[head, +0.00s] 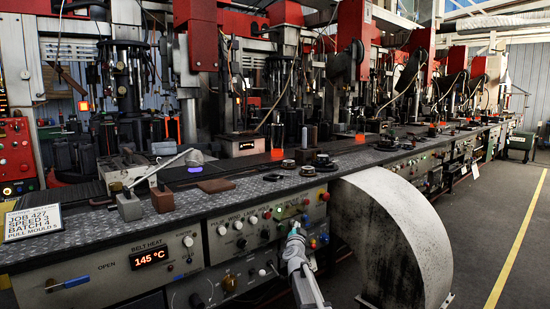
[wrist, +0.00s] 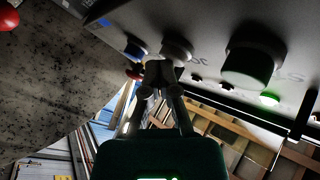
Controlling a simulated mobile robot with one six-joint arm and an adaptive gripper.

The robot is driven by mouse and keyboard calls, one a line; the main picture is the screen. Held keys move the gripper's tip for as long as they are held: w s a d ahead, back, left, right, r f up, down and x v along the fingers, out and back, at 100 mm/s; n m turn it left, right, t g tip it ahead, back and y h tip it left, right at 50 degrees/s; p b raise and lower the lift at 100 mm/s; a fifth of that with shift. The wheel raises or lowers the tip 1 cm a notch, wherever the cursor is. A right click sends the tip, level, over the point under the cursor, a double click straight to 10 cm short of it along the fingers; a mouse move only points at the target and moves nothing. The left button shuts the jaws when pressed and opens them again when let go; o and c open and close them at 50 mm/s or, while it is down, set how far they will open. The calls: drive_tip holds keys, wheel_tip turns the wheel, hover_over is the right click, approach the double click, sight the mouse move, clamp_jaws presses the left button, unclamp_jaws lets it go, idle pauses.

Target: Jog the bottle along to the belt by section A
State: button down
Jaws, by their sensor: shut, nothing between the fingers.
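My gripper (head: 295,232) is in front of the control panel (head: 232,238) under the bench edge. In the wrist view its fingers (wrist: 158,72) are together and empty. The tips are at a pale button (wrist: 176,50); I cannot tell if they touch it. Glowing orange pieces (head: 277,154) show along the machine line; whether one is the bottle is unclear. A dark belt strip (head: 240,163) runs behind the bench top.
A large pale curved duct (head: 395,235) stands just right of my gripper. Metal and brown blocks (head: 163,198) and dark round moulds (head: 322,160) lie on the bench. A job card (head: 33,222) and a 145 °C display (head: 150,257) are left. The floor aisle (head: 500,200) is clear.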

drive_tip(key=shift+w+a, duration=0.4)
drive_tip(key=shift+a, duration=0.1)
idle(0.5)
drive_tip(key=shift+s, duration=0.1)
drive_tip(key=shift+s+d, duration=0.15)
drive_tip(key=shift+d, duration=0.05)
drive_tip(key=shift+f, duration=0.1)
drive_tip(key=s+d, duration=0.4)
drive_tip(key=s, duration=0.1)
idle(0.8)
drive_tip(key=shift+s+a, duration=0.1)
drive_tip(key=shift+a, duration=0.05)
idle(0.6)
